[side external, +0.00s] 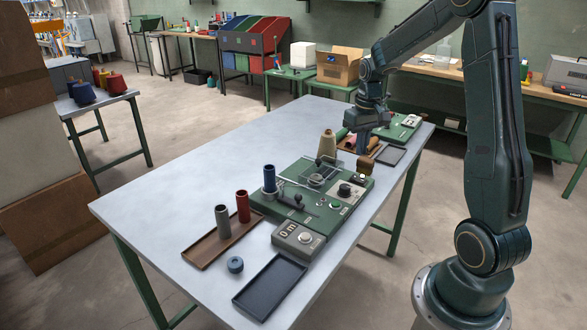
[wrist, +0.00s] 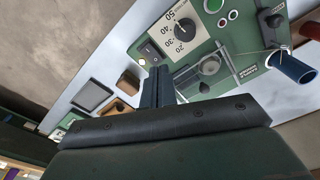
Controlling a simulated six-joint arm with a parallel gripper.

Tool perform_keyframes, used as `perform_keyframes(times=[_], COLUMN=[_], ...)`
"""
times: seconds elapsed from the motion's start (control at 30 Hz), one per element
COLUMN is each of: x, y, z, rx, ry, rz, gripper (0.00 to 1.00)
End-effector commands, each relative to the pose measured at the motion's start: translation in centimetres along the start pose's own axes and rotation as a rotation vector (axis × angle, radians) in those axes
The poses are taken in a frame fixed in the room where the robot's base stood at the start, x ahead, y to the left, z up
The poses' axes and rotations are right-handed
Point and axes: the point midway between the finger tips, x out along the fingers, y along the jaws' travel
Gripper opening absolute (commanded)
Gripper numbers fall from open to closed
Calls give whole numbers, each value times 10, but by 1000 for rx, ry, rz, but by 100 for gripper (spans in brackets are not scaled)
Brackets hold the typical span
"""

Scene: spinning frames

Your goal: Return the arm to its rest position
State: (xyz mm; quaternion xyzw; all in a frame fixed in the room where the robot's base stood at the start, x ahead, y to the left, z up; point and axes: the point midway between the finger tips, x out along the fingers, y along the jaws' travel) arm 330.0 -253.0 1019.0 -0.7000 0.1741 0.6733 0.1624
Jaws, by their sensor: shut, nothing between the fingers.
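My gripper (side external: 364,148) hangs from the folded arm, above the far right part of the table in the side external view. Its fingers are shut with nothing between them. In the wrist view the narrow fingers (wrist: 157,88) point toward the table beside the green machine panel. The green machine (side external: 312,195) stands in the middle of the table, with a dial, knobs and a blue bobbin (side external: 269,179) on it. The dial (wrist: 180,30) shows clearly in the wrist view. I cannot tell the exact height of the fingertips over the table.
A brown tray (side external: 193,252) holds a grey tube (side external: 222,221) and a red tube (side external: 243,206). A dark empty tray (side external: 268,287), a blue ring (side external: 235,265) and a counter box (side external: 298,240) sit near the front. A beige cone (side external: 328,145) stands near my gripper. The table's left part is clear.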

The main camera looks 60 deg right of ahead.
Motion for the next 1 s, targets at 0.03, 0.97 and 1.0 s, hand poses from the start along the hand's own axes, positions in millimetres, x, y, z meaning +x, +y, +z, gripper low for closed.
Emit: perform_keyframes(times=[0.03, 0.97, 1.0], x=[-10, -131, -133], y=[-10, -139, -142], z=[4, 156, 164], rx=[-18, -320, -333], ry=[16, 308, 319], rz=[2, -50, -56], gripper=[0, 0, 0])
